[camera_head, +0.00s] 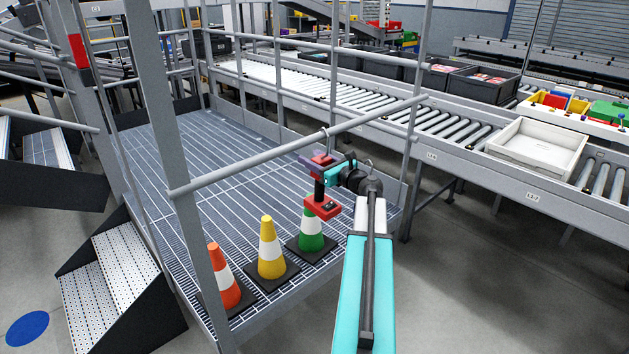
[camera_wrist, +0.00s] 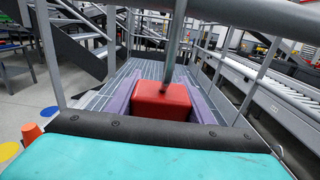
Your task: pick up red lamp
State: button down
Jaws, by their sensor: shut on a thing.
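The red lamp (camera_head: 322,207) hangs in the air over the grated platform, above and just right of the green cone. It has a red block at the bottom, a dark upright part and red at the top. It also shows in the wrist view as a red block (camera_wrist: 162,100) between the purple fingers. My gripper (camera_head: 320,165) is shut on the lamp; in the wrist view its fingers (camera_wrist: 160,103) lie on both sides of it. The fingers partly hide the lamp's upper part in the head view.
Orange (camera_head: 224,276), yellow (camera_head: 271,248) and green (camera_head: 311,231) cones stand along the platform's near edge. A grey handrail (camera_head: 300,144) crosses close by my gripper. A roller conveyor (camera_head: 440,125) with a white tray (camera_head: 537,149) runs at right. The platform grating (camera_head: 200,150) behind is clear.

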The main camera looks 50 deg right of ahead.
jog(key=shift+r, duration=0.2)
jog(key=s+r+b, duration=0.1)
jog(key=s+r, duration=0.1)
jog(key=s, duration=0.6)
jog(key=s+r+b, duration=0.1)
jog(key=s+r, duration=0.1)
jog(key=s, duration=0.6)
jog(key=shift+a+r+b, duration=0.3)
jog(key=shift+a+b, duration=0.1)
dwell(0.4)
jog(key=shift+s, duration=0.1)
